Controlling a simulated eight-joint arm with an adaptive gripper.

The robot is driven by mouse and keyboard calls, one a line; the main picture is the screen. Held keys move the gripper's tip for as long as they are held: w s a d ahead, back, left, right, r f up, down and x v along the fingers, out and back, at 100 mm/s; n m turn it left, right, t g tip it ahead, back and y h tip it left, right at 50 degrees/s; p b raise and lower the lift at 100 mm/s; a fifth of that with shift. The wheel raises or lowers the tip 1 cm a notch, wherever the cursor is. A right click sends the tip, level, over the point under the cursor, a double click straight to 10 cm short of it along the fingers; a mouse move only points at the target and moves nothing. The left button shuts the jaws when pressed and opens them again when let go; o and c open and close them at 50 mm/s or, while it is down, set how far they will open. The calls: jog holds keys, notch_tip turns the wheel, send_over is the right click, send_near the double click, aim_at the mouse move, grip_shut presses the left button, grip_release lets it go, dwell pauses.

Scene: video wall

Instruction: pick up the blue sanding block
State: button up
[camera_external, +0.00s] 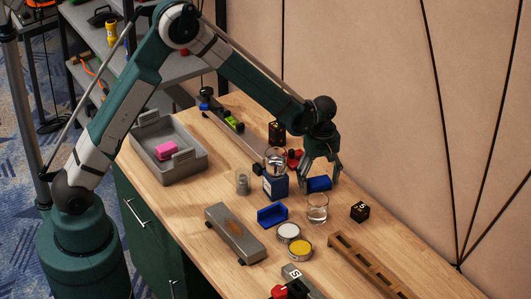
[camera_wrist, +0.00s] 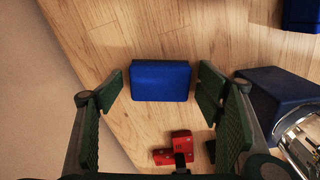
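A blue block (camera_wrist: 161,80), the likely sanding block, lies flat on the wooden table in the wrist view. It also shows in the external view (camera_external: 319,184), below my gripper (camera_external: 321,172). My gripper (camera_wrist: 161,90) is open in the wrist view, with one finger on each side of the block. Gaps show between the fingers and the block's sides, with no contact visible. I cannot tell the fingertips' exact height above the table. A second blue piece, an L-shaped one (camera_external: 272,215), lies further front.
A red object (camera_wrist: 176,150) lies close to the block. A clear glass (camera_external: 317,207) and a black cube (camera_external: 360,211) stand nearby. A grey bin (camera_external: 177,174) is further left.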

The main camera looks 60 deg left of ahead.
aim_at(319, 180)
jog(key=c, duration=0.9)
jog(key=shift+r, duration=0.1)
jog(key=shift+r+p, duration=0.6)
jog(key=shift+r, duration=4.35)
